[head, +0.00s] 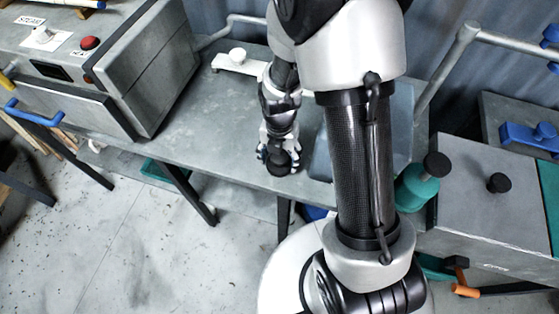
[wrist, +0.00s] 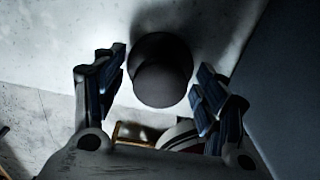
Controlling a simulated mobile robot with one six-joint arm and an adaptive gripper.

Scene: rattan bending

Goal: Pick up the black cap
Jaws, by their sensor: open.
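The black cap (wrist: 160,70) is a dark round piece between the two fingers of my gripper (wrist: 156,80) in the wrist view. A gap shows on either side of it, so the fingers are open around it and I see no grip. In the head view my gripper (head: 278,152) points down over the front part of the grey bench, and the black cap (head: 279,167) shows between its fingers, partly hidden by them. Whether the cap touches a finger on its hidden side cannot be told.
The grey bench (head: 215,135) is mostly clear left of my gripper. A grey steam box (head: 150,75) stands at the left. A teal bottle (head: 412,187) with a black top stands right of my arm, beside a grey box (head: 480,215) with a black knob (head: 499,183).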

